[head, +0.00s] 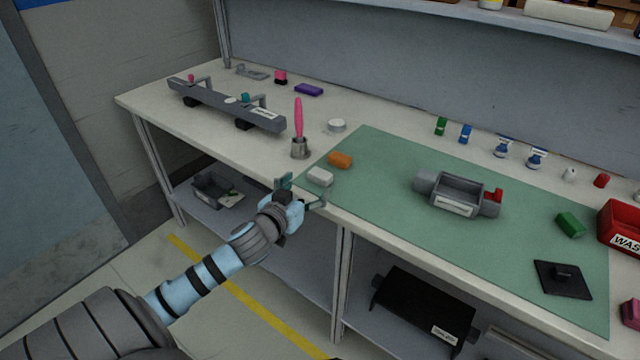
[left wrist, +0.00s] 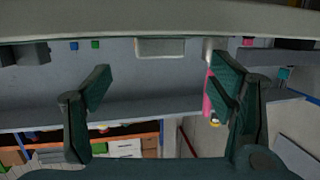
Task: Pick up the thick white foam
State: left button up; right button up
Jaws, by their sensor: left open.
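The thick white foam (head: 320,176) is a small pale block lying near the front edge of the bench, at the left end of the green mat. In the left wrist view, which appears upside down, a pale block (left wrist: 160,47) that looks like the foam shows between the fingers, near the top. My left gripper (head: 305,190) is at the bench's front edge, just in front of the foam, with its fingers spread. It also shows open and empty in the left wrist view (left wrist: 168,92). The foam appears ahead of the fingers, not gripped. My right gripper is not in view.
An orange block (head: 340,159) lies just behind the foam. A pink brush (head: 299,120) stands in a metal cup to the left. A grey module (head: 458,193) sits on the green mat (head: 385,185) to the right. Bare mat lies between foam and module.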

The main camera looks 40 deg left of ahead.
aim_at(319, 175)
pick_arm(q)
jog(key=x, duration=0.3)
jog(key=b+x, duration=0.1)
jog(key=x, duration=0.2)
jog(key=shift+d+r, duration=0.1)
jog(key=shift+r, duration=0.1)
jog(key=c, duration=0.9)
